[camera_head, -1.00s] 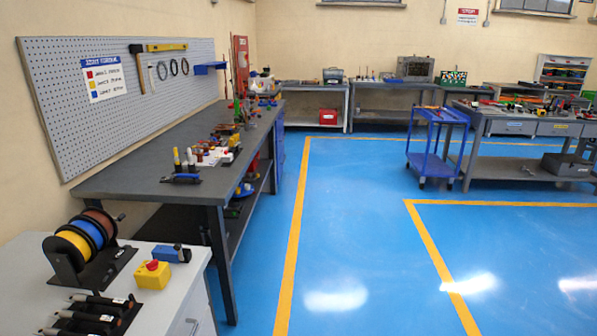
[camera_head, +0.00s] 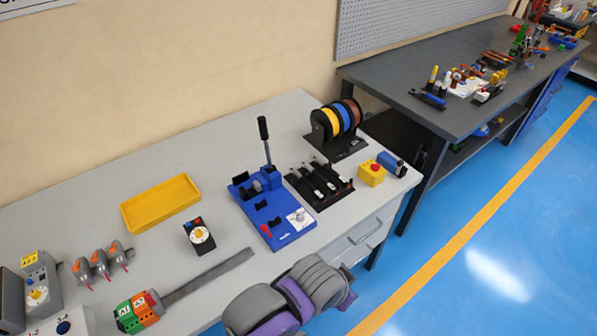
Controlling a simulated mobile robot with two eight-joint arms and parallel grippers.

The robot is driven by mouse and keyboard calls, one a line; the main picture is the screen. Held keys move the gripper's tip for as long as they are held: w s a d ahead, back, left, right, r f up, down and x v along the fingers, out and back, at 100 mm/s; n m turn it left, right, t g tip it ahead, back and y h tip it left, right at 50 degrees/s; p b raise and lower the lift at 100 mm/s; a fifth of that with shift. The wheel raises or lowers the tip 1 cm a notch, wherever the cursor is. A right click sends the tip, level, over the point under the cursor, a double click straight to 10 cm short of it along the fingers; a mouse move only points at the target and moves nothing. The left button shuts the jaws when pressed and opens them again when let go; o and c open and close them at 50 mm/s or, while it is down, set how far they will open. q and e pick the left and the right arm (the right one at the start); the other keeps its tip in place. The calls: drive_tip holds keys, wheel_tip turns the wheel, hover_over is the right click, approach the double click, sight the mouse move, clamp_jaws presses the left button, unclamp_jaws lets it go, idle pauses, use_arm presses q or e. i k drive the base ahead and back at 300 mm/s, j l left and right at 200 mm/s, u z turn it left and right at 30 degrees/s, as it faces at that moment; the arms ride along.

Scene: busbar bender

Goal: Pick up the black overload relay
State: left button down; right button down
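Neither of my grippers shows in the head view. A grey and purple rounded part at the bottom middle looks like a link of my own arm.
The blue bender (camera_head: 270,207) with an upright lever stands right of the relay. A flat grey bar (camera_head: 208,276), green and orange terminal blocks (camera_head: 138,312) and grey clamp-like parts (camera_head: 102,262) lie nearby. Cable spools (camera_head: 338,120) and a yellow red-button box (camera_head: 372,173) are farther right.

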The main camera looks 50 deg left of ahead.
sight(203, 245)
drive_tip(key=u, duration=2.8)
